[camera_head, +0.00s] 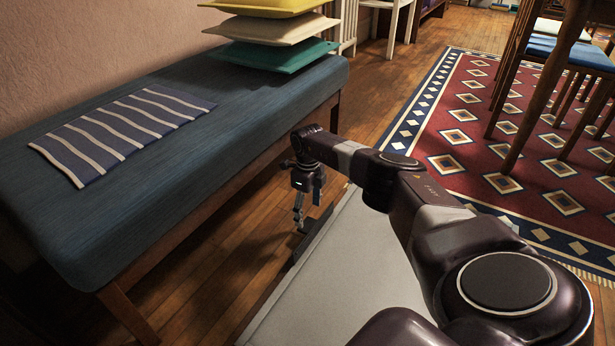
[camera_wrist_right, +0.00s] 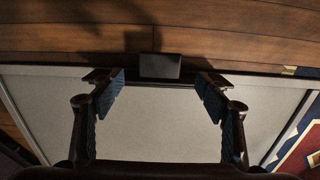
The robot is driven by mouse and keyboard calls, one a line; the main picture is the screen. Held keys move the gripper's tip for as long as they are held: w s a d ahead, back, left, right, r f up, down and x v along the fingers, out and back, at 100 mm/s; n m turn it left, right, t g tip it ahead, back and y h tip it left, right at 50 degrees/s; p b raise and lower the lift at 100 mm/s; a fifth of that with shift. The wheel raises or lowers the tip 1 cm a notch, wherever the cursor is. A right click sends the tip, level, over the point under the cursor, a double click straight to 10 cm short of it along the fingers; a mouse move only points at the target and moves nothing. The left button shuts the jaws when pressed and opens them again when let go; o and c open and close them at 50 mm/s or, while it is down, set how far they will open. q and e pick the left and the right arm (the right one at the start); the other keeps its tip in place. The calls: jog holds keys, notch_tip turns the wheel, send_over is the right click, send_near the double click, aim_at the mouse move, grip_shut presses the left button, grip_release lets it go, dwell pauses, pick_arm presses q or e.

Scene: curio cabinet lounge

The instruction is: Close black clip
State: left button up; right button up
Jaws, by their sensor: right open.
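The black clip (camera_wrist_right: 160,66) shows in the right wrist view as a dark block at the middle of the far edge of a pale, flat-topped box or panel (camera_wrist_right: 160,125). It sticks out past that edge over the floor. In the head view, a dark strip (camera_head: 313,236) lies along the left edge of the pale top (camera_head: 345,270), just below my right gripper (camera_head: 299,218). My right gripper is open, its fingers (camera_wrist_right: 160,92) spread either side of the clip in the picture. No contact is clear. My left gripper is not in view.
A blue upholstered bench (camera_head: 250,110) stands at the left, with a striped cloth (camera_head: 125,130) and stacked cushions (camera_head: 275,55). Wooden floor (camera_head: 215,270) lies between the bench and the pale top. A patterned rug (camera_head: 480,140) and chairs are at the right.

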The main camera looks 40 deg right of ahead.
aim_at(308, 224)
notch_tip(308, 224, down, 5)
jog(key=b, duration=0.3)
jog(key=shift+r, duration=0.1)
jog(key=shift+c, duration=0.3)
